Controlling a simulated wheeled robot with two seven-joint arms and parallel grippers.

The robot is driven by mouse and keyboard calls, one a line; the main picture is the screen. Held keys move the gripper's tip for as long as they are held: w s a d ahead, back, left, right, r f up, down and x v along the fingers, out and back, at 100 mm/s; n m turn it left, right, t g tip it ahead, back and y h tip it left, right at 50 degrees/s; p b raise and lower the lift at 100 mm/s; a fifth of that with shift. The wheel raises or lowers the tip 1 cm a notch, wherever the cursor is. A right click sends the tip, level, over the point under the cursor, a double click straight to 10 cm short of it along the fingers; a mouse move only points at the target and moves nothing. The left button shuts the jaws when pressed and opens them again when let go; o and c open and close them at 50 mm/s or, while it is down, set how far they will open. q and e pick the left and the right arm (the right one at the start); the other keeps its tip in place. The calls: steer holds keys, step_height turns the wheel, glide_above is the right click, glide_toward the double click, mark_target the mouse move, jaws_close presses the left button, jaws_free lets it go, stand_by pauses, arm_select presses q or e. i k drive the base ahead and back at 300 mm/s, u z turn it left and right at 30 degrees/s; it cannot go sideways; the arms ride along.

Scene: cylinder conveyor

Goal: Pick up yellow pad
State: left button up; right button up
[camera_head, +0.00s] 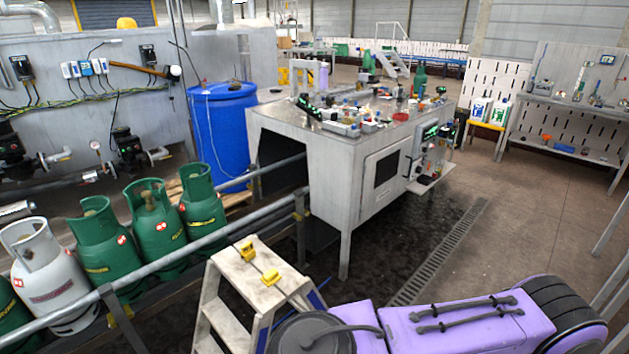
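Two small yellow pieces lie apart on top of the beige step stool in the lower middle of the head view. One yellow piece (247,250) is farther back and to the left. The other yellow piece (270,277) is nearer and to the right. They are too small to tell whether either is the yellow pad. Neither of my grippers shows in this view.
The step stool (216,322) stands beside a metal rail (190,260). Green and white gas cylinders (148,222) line the left. A cluttered metal workbench (335,165) stands behind. A purple padded object (465,325) fills the lower right.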

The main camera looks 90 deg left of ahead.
mark_target(270, 277)
steer(key=u, duration=1.3)
steer(key=i, duration=2.55)
steer(key=u, duration=4)
steer(key=i, duration=0.4)
steer(key=u, duration=0.2)
